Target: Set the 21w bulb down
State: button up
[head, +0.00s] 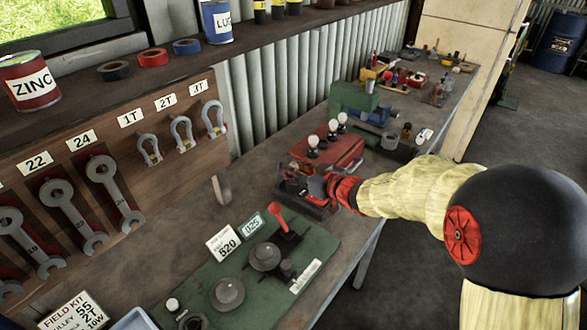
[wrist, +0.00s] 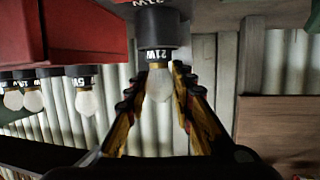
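The 21w bulb (wrist: 159,86) is in the middle of the wrist view, with clear-white glass and a wide black base marked 21W. The wrist picture looks upside down, so the base is at the top. My gripper (wrist: 166,72) has one finger on each side of the glass, close against it near the base, and appears shut on the bulb. A second 21W marking (wrist: 146,3) shows beyond the base at the top edge. In the head view my gripper (head: 322,187) is over a dark tray (head: 312,211) on the bench, and the bulb cannot be made out.
A green mat (head: 245,297) with round parts and a red-knobbed lever (head: 277,216) lies in front.

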jog(key=shift+o, duration=0.9)
jog(key=shift+d+r, duration=0.1)
jog(key=shift+r, duration=0.1)
jog(key=s+d+r+m+h+p, duration=0.1)
jog(key=s+d+r+m+h, duration=0.2)
jog(key=d, duration=0.4)
jog(key=s+d+r+t+h+p, duration=0.1)
jog(key=s+d+r+h+p, duration=0.15)
jog(key=s+d+r, duration=0.35)
jog(key=s+d+r+m+h+p, duration=0.1)
jog(key=s+d+r+m+h, duration=0.2)
jog(key=d, duration=0.5)
jog(key=s+a+f+m+g+h, duration=0.1)
jog(key=s+g, duration=0.5)
jog(key=s, duration=2)
jog(key=shift+a+f+m, duration=0.4)
jog(key=shift+f+m, duration=0.2)
jog(key=shift+f, duration=0.1)
